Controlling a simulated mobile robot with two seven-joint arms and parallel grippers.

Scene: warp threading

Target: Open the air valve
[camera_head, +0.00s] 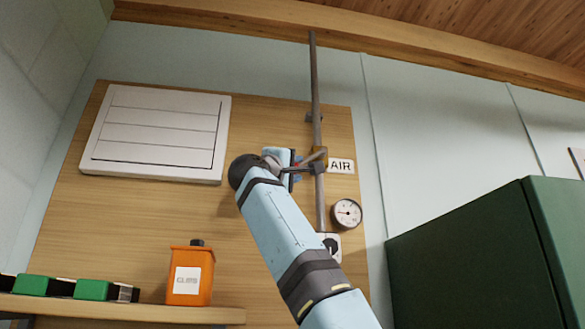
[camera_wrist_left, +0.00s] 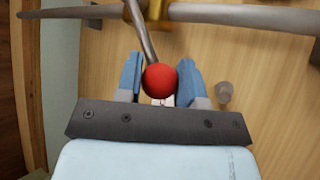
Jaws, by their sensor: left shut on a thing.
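The air valve has a brass body (camera_head: 319,154) on a vertical grey pipe (camera_head: 315,85), beside a white AIR label (camera_head: 341,166). In the left wrist view the brass body (camera_wrist_left: 148,10) is at the top edge. A thin metal lever (camera_wrist_left: 143,35) runs from it to a red ball knob (camera_wrist_left: 160,80). The lever stands out crosswise to the pipe, slightly slanted. My left gripper (camera_head: 297,167) is at the lever end, left of the pipe. Its blue fingers (camera_wrist_left: 159,72) are on both sides of the knob, shut on it. My right gripper is not in view.
A white slatted panel (camera_head: 155,135) is on the wooden board. An orange container (camera_head: 190,275) stands on a shelf (camera_head: 120,311). A dark green cabinet (camera_head: 480,250) is at right.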

